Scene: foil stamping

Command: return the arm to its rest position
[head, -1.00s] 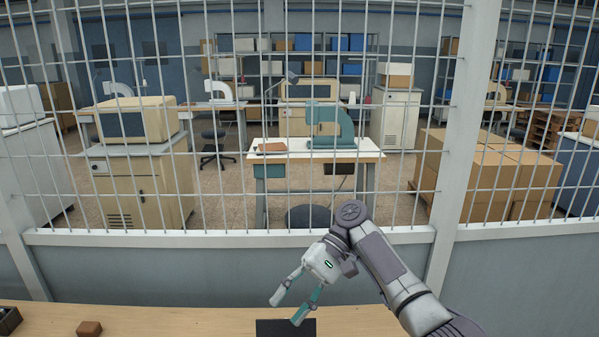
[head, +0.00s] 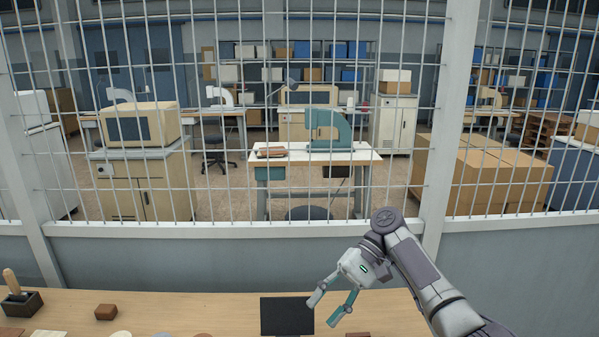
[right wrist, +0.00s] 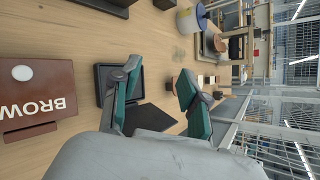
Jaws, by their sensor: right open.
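My right arm comes in from the lower right in the head view. Its gripper (head: 323,311) is open, with nothing between the fingers, and hangs over the wooden desk (head: 215,309) beside a dark flat pad (head: 286,316). In the right wrist view, the two teal-padded fingers (right wrist: 158,78) stand apart above the desk, with a black tray (right wrist: 101,80) and a dark sheet (right wrist: 150,117) behind them. My left gripper does not show in either view.
A brown block (head: 106,312) and a dark holder with a wooden-handled tool (head: 14,286) sit on the desk at left. The right wrist view shows a brown object lettered "BROW" (right wrist: 36,97) and a round container (right wrist: 190,19). A wire-mesh partition (head: 230,120) stands behind the desk.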

